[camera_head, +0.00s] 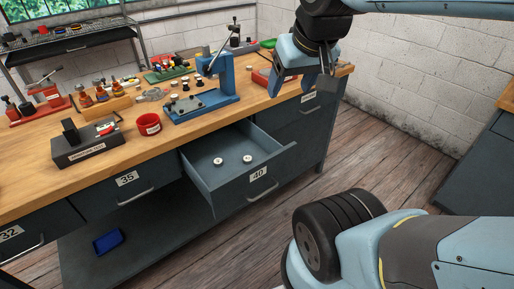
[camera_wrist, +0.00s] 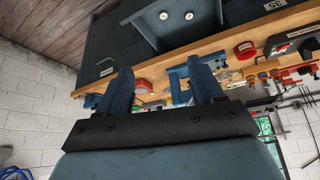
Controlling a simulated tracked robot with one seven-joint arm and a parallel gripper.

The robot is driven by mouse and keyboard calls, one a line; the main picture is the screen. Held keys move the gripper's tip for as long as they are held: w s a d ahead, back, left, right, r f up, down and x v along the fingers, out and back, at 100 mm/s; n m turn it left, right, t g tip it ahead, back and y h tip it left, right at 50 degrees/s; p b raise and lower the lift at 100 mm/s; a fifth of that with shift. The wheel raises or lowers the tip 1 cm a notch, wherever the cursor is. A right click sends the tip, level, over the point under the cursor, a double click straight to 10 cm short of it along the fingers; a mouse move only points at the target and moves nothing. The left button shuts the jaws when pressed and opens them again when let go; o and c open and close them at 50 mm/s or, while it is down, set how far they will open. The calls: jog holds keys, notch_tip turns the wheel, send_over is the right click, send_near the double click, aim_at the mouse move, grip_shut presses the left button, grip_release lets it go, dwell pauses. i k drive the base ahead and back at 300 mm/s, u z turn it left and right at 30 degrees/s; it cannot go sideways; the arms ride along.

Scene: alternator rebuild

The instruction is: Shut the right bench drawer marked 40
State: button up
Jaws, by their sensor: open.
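The grey drawer marked 40 (camera_head: 240,184) is pulled out from the bench front in the head view. Its label and bar handle (camera_head: 263,192) face outward. Two small round metal parts (camera_head: 233,160) lie on its floor. The open drawer also shows at the top of the wrist view (camera_wrist: 172,36), upside down. My gripper (camera_head: 292,84) is above the bench's right end, behind and to the right of the drawer, apart from it. In the wrist view its two blue fingers (camera_wrist: 160,72) are spread with nothing between them.
The wooden bench top (camera_head: 165,145) carries a blue press (camera_head: 222,80), a red cup (camera_head: 148,124) and a black box (camera_head: 88,145). The drawer marked 35 (camera_head: 127,188) is shut. A blue bin (camera_head: 108,241) sits on the lower shelf. Bare floor (camera_head: 365,150) lies right of the bench.

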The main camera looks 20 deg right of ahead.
aim_at(226, 187)
jog(key=z, duration=0.05)
jog(key=k, duration=0.5)
jog(key=z, duration=0.25)
jog(key=i, duration=0.15)
jog(key=u, duration=1.35)
